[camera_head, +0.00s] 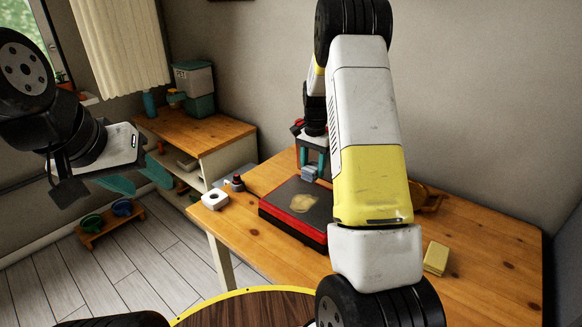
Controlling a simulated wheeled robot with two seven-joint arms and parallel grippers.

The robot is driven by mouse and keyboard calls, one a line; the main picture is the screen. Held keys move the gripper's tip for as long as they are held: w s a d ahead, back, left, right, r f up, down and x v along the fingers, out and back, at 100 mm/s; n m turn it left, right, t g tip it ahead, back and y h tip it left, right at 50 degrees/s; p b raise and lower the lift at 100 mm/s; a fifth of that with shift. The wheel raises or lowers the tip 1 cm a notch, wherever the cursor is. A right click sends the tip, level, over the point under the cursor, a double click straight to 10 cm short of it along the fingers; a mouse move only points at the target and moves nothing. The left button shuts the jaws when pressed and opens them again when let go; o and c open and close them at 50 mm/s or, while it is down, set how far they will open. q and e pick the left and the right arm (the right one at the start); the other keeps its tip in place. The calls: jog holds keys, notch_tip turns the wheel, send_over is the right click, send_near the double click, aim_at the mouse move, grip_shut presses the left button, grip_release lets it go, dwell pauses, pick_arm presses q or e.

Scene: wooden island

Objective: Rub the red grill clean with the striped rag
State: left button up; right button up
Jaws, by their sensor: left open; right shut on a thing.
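The red grill (291,225) lies on the wooden table, its sides red and its top dark. A yellowish-brown stain (304,203) marks the middle of its top. My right gripper (312,163) points down at the grill's far edge and is shut on a small blue-grey rag (309,173). The rag is bunched, and its stripes are too small to make out. I cannot tell whether it touches the grill. My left gripper (140,180) is open and empty, in the air at left, away from the table. My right arm hides the grill's right part.
On the wooden table (482,225), a white square object (215,199) and a dark knobbed object (237,183) stand left of the grill. A yellow block (436,258) lies at right, and a brown wooden item (427,198) is partly hidden behind my arm.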

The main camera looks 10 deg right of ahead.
aim_at(291, 211)
jog(key=shift+w+d, duration=0.1)
jog(key=shift+w, duration=0.2)
jog(key=shift+f, duration=2.4)
jog(key=shift+f, duration=1.45)
jog(key=shift+s+a, duration=0.95)
jog(key=shift+a, duration=0.3)
jog(key=shift+s+a, duration=0.85)
jog(key=shift+a, duration=0.25)
jog(key=shift+s+a, duration=0.9)
jog(key=shift+a, duration=0.15)
jog(key=shift+s+a, duration=0.85)
jog(key=shift+a, duration=0.25)
